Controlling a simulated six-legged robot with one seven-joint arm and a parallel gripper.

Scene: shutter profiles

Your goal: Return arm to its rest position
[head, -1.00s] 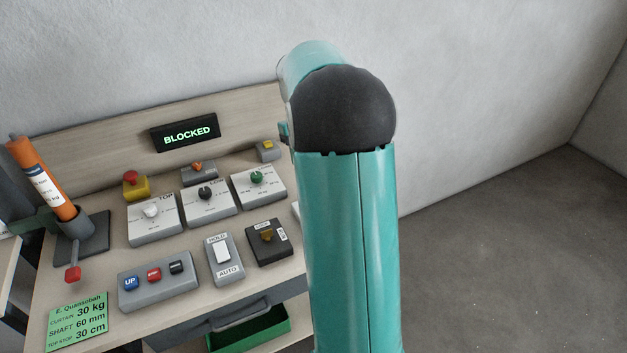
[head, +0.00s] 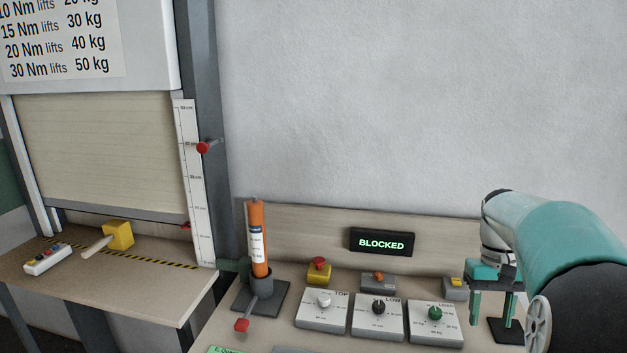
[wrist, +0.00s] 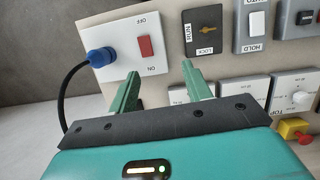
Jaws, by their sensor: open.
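My teal arm (head: 570,240) reaches in from the lower right of the head view. My gripper (head: 492,312) points down with its two green fingers apart and nothing between them. It is at the right end of the control bench. In the wrist view my gripper (wrist: 157,75) also shows open and empty, its fingers pointing towards the panel. A white OFF/ON box with a red rocker (wrist: 145,46) lies ahead of the fingers, and a black RUN/LOCK key switch (wrist: 207,30) is right of it. I cannot tell whether the fingers touch anything.
The bench holds TOP (head: 322,312), LOW (head: 377,318) and green-knob (head: 434,322) boxes, a red-and-yellow button (head: 319,271), a BLOCKED display (head: 381,242) and an upright orange cylinder (head: 258,245). A blue plug (wrist: 101,57) trails a black cable. A shutter frame stands left.

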